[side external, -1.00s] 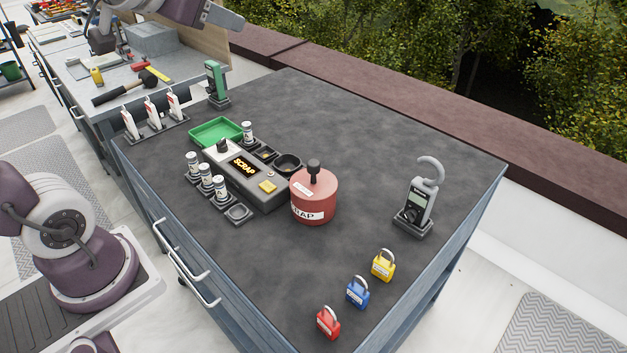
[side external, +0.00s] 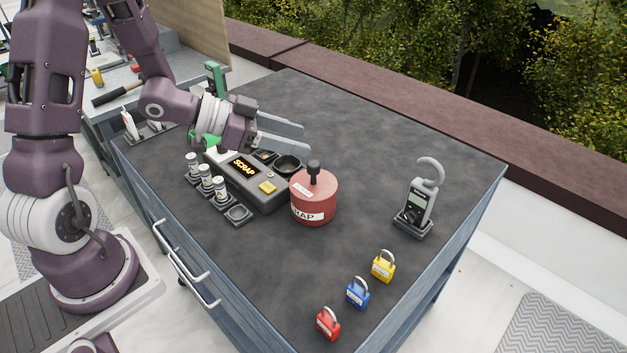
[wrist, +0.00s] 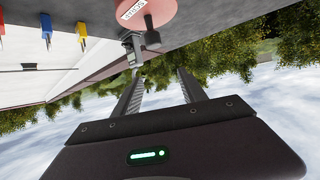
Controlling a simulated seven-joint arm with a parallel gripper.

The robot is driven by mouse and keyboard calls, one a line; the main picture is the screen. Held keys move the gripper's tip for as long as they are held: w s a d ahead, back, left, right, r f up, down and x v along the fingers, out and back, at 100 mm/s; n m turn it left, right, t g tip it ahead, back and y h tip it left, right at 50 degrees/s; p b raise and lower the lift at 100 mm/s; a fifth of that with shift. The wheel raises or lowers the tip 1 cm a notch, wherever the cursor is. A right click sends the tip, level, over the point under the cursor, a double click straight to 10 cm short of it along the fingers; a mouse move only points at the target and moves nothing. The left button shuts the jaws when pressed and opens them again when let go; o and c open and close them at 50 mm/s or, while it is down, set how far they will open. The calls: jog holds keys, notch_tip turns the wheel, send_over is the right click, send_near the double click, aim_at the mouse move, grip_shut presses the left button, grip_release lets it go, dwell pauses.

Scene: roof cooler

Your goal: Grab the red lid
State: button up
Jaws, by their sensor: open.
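The red lid (side external: 314,182) tops a round red container labelled "SCRAP" (side external: 309,214) and has a black knob (side external: 313,167). The container stands upright on the dark bench top. The lid also shows at the top of the wrist view (wrist: 150,12), with its knob (wrist: 151,38) pointing down in that picture. My gripper (side external: 304,138) is open and empty. It is above the bench, behind and left of the lid in the side view, apart from it. Its two fingers also show in the wrist view (wrist: 160,82).
A clamp meter (side external: 416,205) stands at the right. Yellow (side external: 383,266), blue (side external: 358,293) and red (side external: 328,323) padlocks line the front edge. Bench behind the container is clear.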

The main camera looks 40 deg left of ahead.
send_near(326, 181)
jog(key=shift+w+d+r, duration=0.75)
jog(key=shift+w+r, duration=0.1)
jog(key=shift+w, duration=0.15)
jog(key=x, duration=0.6)
jog(key=shift+w+d+r, duration=0.2)
jog(key=shift+w+d, duration=0.1)
jog(key=shift+w, duration=0.15)
grip_shut()
